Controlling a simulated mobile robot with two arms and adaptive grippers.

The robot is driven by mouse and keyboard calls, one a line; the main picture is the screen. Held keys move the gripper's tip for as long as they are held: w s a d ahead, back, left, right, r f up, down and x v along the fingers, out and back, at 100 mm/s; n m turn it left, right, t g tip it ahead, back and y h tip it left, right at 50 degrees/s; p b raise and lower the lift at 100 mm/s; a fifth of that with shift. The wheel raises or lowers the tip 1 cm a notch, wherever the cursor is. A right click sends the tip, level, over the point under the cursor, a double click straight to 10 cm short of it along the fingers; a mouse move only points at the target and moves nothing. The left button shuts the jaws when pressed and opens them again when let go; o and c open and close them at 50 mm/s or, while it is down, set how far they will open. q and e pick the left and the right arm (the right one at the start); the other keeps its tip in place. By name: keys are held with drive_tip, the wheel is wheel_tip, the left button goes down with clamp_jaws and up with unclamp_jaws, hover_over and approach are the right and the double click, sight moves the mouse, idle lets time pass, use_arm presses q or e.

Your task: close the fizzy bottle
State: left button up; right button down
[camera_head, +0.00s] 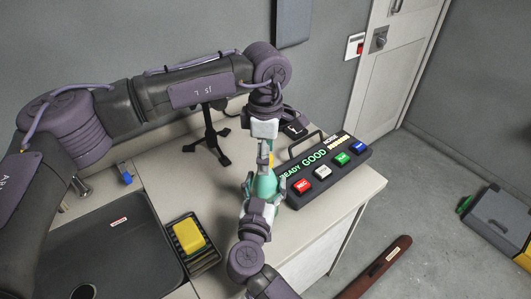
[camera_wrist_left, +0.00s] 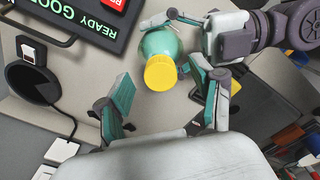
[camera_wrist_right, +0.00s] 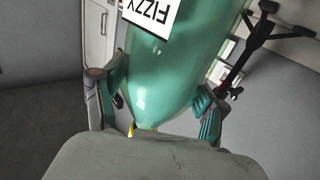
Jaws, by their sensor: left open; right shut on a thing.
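The green fizzy bottle (camera_head: 264,184) stands over the counter, below my left gripper. My right gripper (camera_head: 262,199) is shut on the bottle's body. In the right wrist view the fingers lie on both sides of the green bottle (camera_wrist_right: 172,75), and its FIZZY label shows. A yellow cap (camera_wrist_left: 161,73) is at the bottle's top in the left wrist view; I cannot tell how tightly it sits. My left gripper (camera_head: 265,150) is above the bottle, pointing down.
A dark button panel (camera_head: 325,172) reading READY GOOD stands close right of the bottle. A yellow sponge (camera_head: 188,236) lies in a black rack, beside a dark sink (camera_head: 110,250) at left. A black stand (camera_head: 212,140) is behind. The counter's front right is clear.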

use_arm(q)
drive_tip(key=shift+r, duration=0.15)
wheel_tip(320, 180, up, 12)
idle(0.3)
use_arm(e)
unclamp_jaws()
drive_tip(key=s+a, duration=0.2)
drive_tip(key=s, duration=0.9)
drive_tip(key=shift+s+a, duration=0.2)
drive_tip(key=shift+s, duration=0.2)
use_arm(q)
drive_tip(key=shift+f, duration=0.2)
